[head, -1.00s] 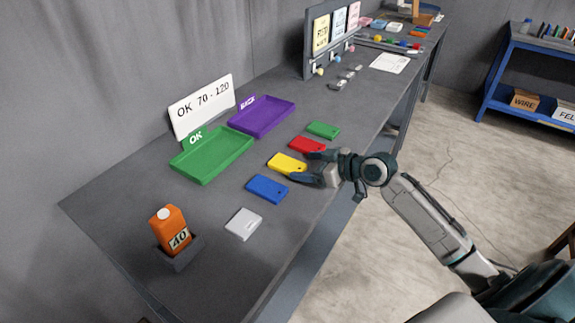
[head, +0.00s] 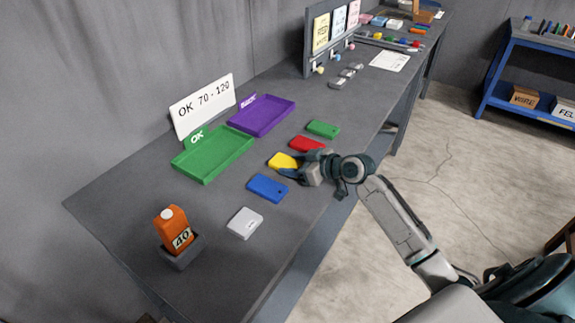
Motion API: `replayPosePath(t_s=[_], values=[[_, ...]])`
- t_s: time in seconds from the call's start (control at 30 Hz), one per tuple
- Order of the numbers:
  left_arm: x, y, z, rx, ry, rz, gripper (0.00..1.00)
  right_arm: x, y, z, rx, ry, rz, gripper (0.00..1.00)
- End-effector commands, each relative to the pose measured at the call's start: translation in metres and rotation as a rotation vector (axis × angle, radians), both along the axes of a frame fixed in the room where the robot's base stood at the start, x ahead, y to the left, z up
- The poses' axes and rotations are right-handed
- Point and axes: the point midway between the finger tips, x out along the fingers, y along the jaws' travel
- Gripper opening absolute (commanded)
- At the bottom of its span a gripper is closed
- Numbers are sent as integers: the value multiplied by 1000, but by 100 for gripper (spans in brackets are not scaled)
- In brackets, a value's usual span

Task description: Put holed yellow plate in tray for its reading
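The yellow plate (head: 281,160) lies flat on the bench in a row of plates; its right end, where a hole would show, is hidden by my gripper. My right gripper (head: 292,165) is low over the bench, its fingers apart on either side of that end; contact is unclear. The green tray (head: 206,176) marked OK and the purple tray (head: 262,128), label too small to read, are empty. A white sign (head: 203,104) reads OK 70 - 120. An orange gauge (head: 174,229) showing 40 stands in a dark holder. My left gripper is out of view.
A red plate (head: 306,144) and a green plate (head: 323,129) lie beyond the yellow one; a blue plate (head: 267,188) and a grey block (head: 244,223) lie nearer. A dark board (head: 309,50) with coloured cards stands farther back. The bench between trays and plates is clear.

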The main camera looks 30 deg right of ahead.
Motion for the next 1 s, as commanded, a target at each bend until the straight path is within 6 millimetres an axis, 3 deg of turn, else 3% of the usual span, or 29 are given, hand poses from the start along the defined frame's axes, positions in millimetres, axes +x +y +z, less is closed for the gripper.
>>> replayPosePath(t_s=[0.07,0.37,0.67,1.0], values=[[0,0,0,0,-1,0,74,0,0,1,0,-1,0,20],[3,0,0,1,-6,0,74,0,0,3,0,-2,0,20],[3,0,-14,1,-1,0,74,1,0,38,-4,-8,1,20],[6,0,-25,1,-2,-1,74,-65,-15,39,-11,2,1,20]])
